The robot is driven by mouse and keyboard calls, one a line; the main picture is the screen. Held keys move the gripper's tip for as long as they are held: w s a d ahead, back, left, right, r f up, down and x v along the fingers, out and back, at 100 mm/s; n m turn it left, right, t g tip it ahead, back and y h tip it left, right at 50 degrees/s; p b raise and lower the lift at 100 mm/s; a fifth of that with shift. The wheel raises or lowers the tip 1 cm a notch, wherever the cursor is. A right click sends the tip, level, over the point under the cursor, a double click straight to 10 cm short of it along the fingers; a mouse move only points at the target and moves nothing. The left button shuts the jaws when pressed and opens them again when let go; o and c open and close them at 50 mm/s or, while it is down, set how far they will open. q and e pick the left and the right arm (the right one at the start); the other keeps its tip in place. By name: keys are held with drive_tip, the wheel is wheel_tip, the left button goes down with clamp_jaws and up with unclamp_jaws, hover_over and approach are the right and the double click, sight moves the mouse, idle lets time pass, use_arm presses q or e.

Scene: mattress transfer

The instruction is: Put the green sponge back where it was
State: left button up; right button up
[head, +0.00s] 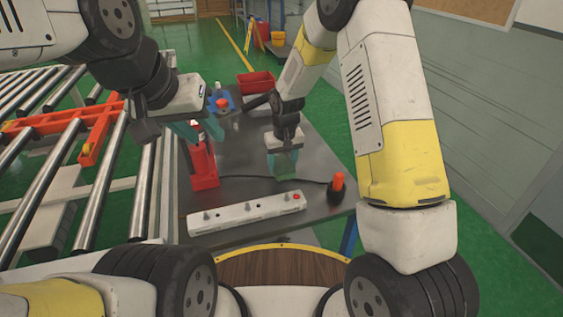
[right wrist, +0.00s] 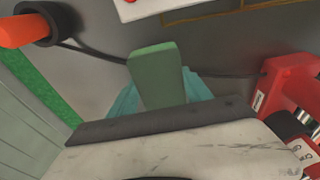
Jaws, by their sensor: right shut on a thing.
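The green sponge (right wrist: 157,72) is held upright between the teal fingers of my right gripper (right wrist: 160,98) in the right wrist view. In the head view, my right gripper (head: 284,158) is over the grey table (head: 240,188), shut on the sponge, which is partly hidden by the fingers. I cannot tell whether the sponge touches the table. My left gripper (head: 203,132) is above the left part of the table, near a red device (head: 203,168). Its teal fingers are apart with no held thing visible between them.
A white bar with knobs (head: 246,213) lies along the table's front edge. An orange-topped black tool (head: 337,186) with a cable stands at the right. A roller conveyor (head: 50,200) flanks the left.

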drive_tip(key=shift+a+f, duration=0.1)
drive_tip(key=shift+f, duration=2.3)
drive_tip(key=shift+f, duration=0.1)
drive_tip(key=o, duration=1.5)
drive_tip(key=shift+c, duration=0.2)
